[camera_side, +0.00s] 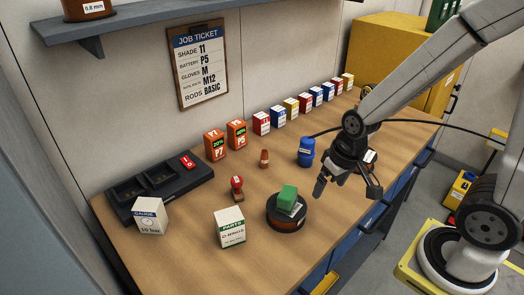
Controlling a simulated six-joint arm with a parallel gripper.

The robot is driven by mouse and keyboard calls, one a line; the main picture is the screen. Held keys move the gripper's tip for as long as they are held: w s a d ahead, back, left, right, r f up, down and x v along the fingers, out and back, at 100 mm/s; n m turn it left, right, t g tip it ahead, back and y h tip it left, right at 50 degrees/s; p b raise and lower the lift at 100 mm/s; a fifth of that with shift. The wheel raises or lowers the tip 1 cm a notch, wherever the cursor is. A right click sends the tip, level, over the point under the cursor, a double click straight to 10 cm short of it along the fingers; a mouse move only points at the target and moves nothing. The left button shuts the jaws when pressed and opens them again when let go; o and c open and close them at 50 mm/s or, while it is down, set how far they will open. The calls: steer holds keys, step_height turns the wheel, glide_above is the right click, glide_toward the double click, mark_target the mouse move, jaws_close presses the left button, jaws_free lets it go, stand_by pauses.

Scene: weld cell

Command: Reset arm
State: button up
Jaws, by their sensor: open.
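My gripper (345,188) is open above the front part of the wooden bench (184,246), with nothing seen between its fingers. It hangs to the right of a dark round container (287,224) that has a green block and a pale card on top. A blue labelled canister (306,151) stands just left of my gripper. A small round labelled item shows partly behind the wrist and is mostly hidden.
A black charger dock (160,187), orange batteries P7 (215,146) and P5 (237,135), a gauge box (151,217), a parts box (230,228) and a red-topped stamp (237,188) stand on the bench. Small boxes line the back. A dark cable runs behind my wrist.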

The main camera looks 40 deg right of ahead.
steer(key=shift+w+r+n+h, duration=0.15)
steer(key=shift+r+n+h, duration=0.2)
steer(key=shift+n, duration=0.65)
stand_by(0.6)
